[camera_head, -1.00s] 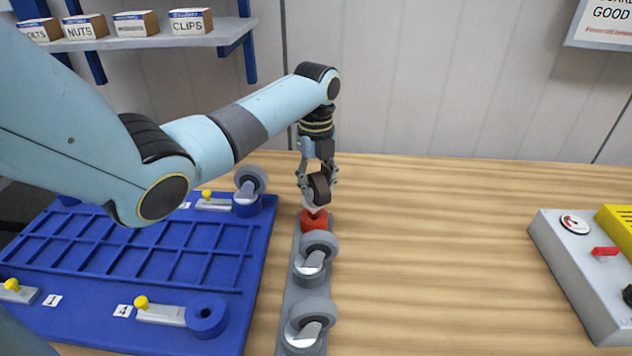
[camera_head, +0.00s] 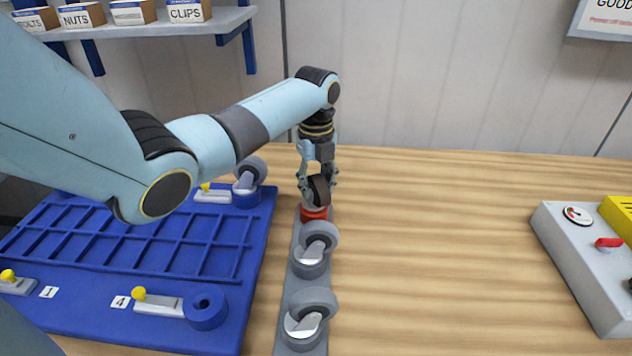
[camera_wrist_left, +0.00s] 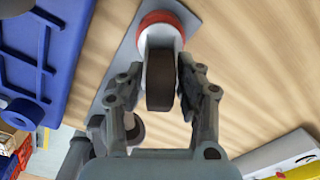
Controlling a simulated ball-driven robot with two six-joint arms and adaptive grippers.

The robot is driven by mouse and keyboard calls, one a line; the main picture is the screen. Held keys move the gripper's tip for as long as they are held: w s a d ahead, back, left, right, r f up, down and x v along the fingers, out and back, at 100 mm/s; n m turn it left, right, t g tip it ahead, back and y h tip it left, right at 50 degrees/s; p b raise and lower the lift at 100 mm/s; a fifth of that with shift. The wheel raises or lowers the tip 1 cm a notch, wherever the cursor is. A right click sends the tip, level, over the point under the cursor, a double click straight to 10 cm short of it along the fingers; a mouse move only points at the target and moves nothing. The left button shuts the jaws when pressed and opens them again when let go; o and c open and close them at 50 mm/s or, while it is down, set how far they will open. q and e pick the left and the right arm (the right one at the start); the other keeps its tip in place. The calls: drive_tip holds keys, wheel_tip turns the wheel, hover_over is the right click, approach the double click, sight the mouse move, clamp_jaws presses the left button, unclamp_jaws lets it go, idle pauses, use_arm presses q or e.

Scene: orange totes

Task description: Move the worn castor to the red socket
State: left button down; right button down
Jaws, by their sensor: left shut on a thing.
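The worn castor, with a dark brown wheel (camera_head: 319,190), is between the fingers of my left gripper (camera_head: 318,182), which is shut on it. It is upright at the red socket (camera_head: 314,213), at the far end of a grey rail. Its base appears down at the socket's top; whether it is fully seated I cannot tell. In the left wrist view the dark wheel (camera_wrist_left: 160,80) lies between the fingers (camera_wrist_left: 152,92), with the red socket (camera_wrist_left: 163,20) beyond it. My right gripper is not in view.
Two grey castors (camera_head: 318,240) (camera_head: 312,305) stand on the grey rail (camera_head: 285,318) nearer me. A blue tray (camera_head: 110,318) on the left has an empty blue socket (camera_head: 205,308) and another grey castor (camera_head: 250,172). A grey control box (camera_head: 580,260) stands right. The table between is clear.

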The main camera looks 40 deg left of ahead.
use_arm(q)
drive_tip(key=shift+f, duration=0.35)
idle(0.6)
drive_tip(key=c, duration=0.8)
unclamp_jaws()
wheel_tip(320, 180, up, 12)
